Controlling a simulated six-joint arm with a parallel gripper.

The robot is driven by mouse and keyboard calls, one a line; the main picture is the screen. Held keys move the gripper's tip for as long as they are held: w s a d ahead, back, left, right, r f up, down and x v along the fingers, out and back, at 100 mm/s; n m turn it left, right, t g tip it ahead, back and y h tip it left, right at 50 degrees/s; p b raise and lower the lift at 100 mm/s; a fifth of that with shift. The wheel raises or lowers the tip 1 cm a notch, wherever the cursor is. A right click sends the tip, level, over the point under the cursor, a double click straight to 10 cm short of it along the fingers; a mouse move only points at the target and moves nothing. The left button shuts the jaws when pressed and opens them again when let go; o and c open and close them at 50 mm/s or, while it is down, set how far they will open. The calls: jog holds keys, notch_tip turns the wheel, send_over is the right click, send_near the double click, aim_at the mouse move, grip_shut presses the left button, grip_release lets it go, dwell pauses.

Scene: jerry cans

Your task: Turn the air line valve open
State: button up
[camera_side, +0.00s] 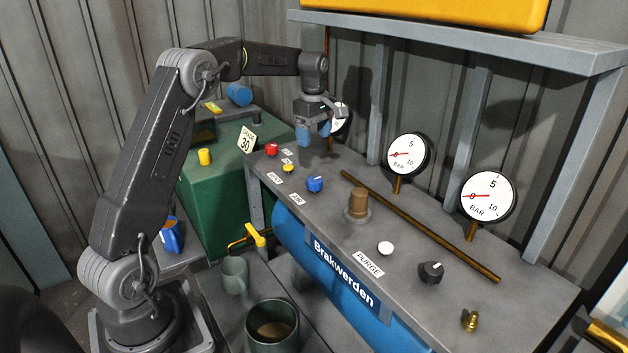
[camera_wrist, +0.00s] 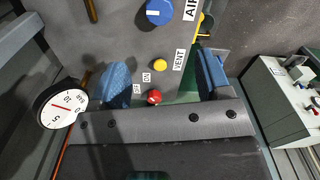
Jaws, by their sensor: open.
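The air line valve is a blue knob (camera_side: 315,184) on the grey panel, beside the label AIR (camera_side: 297,199). In the wrist view the blue knob (camera_wrist: 159,12) is at the top edge, with a short white mark on it. My gripper (camera_side: 314,131) is open and empty above the far left end of the panel, apart from the knob. In the wrist view my gripper (camera_wrist: 164,77) has its two blue finger pads spread wide, with the small yellow knob (camera_wrist: 160,64) and the red knob (camera_wrist: 154,97) showing between them.
Gauges (camera_side: 408,154) stand along the back. A white button (camera_side: 385,248), a black knob (camera_side: 431,272) and a brass fitting (camera_side: 469,320) are toward the right.

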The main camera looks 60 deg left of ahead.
aim_at(314, 179)
notch_tip(314, 179, down, 14)
jog(key=shift+a, duration=0.1)
dwell(0.5)
jog(key=c, duration=0.9)
